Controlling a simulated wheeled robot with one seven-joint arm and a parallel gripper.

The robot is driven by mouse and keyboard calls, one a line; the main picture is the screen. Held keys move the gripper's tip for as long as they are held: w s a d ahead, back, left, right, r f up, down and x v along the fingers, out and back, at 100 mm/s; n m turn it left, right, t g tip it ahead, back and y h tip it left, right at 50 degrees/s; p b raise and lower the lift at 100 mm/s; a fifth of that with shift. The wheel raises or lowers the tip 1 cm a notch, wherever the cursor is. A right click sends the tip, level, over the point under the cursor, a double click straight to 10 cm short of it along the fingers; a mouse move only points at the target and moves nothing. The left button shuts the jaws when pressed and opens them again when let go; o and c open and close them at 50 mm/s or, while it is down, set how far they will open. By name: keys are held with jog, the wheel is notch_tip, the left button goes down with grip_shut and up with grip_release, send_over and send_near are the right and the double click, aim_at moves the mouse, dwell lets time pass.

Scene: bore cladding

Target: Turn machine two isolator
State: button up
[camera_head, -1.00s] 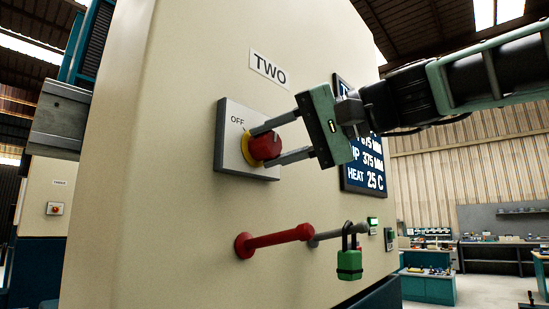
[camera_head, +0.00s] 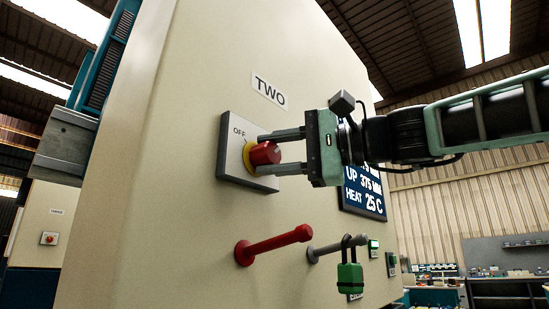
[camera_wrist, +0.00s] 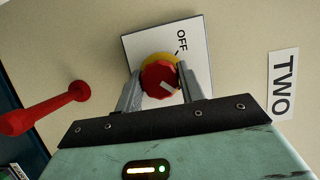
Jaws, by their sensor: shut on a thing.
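The machine two isolator is a red knob (camera_head: 265,153) on a yellow ring, set on a grey-white plate (camera_head: 231,170) marked OFF. The label TWO (camera_head: 269,90) is on the cream panel above it. My gripper (camera_head: 281,152) is shut on the red knob, with one finger above it and one below in the head view. In the wrist view the knob (camera_wrist: 160,79) sits between the two fingers, and a pale mark shows on its face. The OFF lettering (camera_wrist: 181,41) is beside the yellow ring. The fingers hide the knob's sides.
Below the isolator a red bar handle (camera_head: 275,244) sticks out from the panel. To its right a grey bar (camera_head: 325,250) carries a green padlock (camera_head: 350,278). A dark display (camera_head: 363,195) is behind my gripper. Another machine with a red knob (camera_head: 49,238) stands at far left.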

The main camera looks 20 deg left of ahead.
dwell(0.4)
jog(key=o, duration=1)
jog(key=shift+c, duration=0.2)
jog(key=shift+d, duration=0.1)
jog(key=d+b, duration=0.5)
jog(key=d, duration=1.2)
jog(key=shift+d, duration=0.15)
